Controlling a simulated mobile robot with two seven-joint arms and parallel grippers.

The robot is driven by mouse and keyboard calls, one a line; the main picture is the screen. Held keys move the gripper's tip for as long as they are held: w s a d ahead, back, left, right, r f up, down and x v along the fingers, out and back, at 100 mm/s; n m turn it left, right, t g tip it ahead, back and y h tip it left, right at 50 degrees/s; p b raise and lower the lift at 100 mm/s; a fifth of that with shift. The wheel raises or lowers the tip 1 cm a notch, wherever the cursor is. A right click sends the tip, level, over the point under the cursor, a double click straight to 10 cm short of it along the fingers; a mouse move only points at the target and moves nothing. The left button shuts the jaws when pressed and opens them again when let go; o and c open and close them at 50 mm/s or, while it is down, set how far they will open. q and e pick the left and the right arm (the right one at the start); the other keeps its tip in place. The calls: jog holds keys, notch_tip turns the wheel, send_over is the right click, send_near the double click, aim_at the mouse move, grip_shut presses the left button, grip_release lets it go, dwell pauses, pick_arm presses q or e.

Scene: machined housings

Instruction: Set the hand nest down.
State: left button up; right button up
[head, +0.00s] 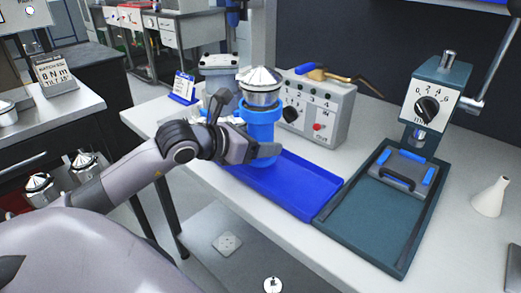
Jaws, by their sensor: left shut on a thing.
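The hand nest appears to be the blue cylindrical holder (261,122) in the middle of the head view. A silver machined housing with a conical top (260,82) sits upright in it. My left gripper (262,151) is shut on the lower part of the blue holder. The holder is upright over the back left end of a blue tray (300,203). The gripper hides part of its base, so I cannot tell whether it touches the tray. My right gripper is not in view.
Right of the blue tray is a dark green tray (350,225) with a handled grey plate with blue pads (401,171), below a dial press (433,100). A grey control box (322,112) stands behind. A white cone (490,197) is at right. The blue tray's front is clear.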

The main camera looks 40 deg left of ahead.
pick_arm(q)
jog(key=shift+f, duration=0.95)
jog(key=shift+f, duration=0.1)
jog(key=o, duration=1.2)
jog(key=shift+f, duration=0.1)
jog(key=shift+c, duration=0.2)
jog(key=shift+s+a+r, duration=0.1)
jog(key=shift+s+r, duration=0.15)
jog(key=shift+s, duration=0.25)
jog(key=shift+b+v, duration=0.3)
jog(key=shift+v, duration=5.2)
